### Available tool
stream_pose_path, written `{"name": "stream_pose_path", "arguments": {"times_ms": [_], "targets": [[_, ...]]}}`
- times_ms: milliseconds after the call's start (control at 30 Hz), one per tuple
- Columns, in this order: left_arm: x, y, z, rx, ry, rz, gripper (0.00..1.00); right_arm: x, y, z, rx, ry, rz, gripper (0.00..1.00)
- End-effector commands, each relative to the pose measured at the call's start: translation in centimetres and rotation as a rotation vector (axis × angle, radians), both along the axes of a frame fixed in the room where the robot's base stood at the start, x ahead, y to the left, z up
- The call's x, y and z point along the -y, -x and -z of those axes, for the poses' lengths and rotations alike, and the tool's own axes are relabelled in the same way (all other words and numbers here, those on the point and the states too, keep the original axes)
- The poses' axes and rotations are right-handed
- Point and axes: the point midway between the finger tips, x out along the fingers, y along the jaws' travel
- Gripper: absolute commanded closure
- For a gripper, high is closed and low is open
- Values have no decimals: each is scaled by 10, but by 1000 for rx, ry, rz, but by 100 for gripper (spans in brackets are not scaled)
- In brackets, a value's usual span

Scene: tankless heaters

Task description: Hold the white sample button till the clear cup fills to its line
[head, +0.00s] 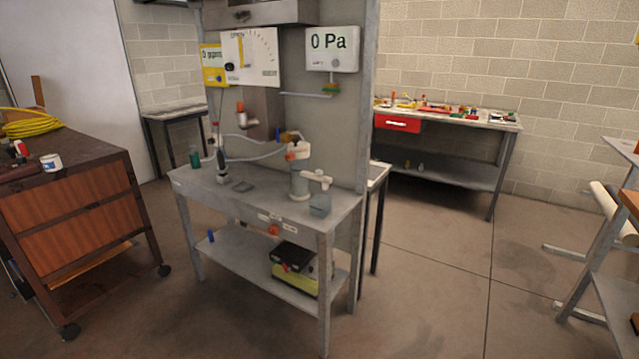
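A grey workbench (265,196) with a tall back panel stands ahead in the head view. On it is a grey-green upright fitting (300,184) with a pale side arm (317,178). A small grey-green box-like piece (320,205) sits at the bench's right front corner. I cannot make out the white sample button or the clear cup with its line at this distance. Neither of my grippers is in view.
The panel carries a "0 Pa" display (332,48), a dial board (250,57) and a yellow meter (213,65). A wooden cart (70,205) stands left. A table with a red drawer (397,123) is behind right. Open floor (435,285) lies right of the workbench.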

Motion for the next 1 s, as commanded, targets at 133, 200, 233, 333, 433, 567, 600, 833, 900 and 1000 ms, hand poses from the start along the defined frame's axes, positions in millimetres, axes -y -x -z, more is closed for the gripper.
{"name": "stream_pose_path", "arguments": {"times_ms": [133, 200, 233, 333, 433, 567, 600, 833, 900, 1000], "targets": [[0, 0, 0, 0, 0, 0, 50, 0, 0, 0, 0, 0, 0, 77], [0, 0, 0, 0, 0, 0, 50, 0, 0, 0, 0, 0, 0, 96], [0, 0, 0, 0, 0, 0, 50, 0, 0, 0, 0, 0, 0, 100], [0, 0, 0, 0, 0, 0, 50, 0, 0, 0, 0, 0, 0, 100], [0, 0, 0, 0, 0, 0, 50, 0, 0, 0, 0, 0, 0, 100], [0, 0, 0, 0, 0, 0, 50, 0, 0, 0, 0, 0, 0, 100], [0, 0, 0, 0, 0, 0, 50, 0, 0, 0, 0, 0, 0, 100], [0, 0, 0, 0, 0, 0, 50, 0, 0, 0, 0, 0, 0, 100], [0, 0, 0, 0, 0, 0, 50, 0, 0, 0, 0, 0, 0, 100], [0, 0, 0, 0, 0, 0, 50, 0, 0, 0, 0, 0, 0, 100]]}}
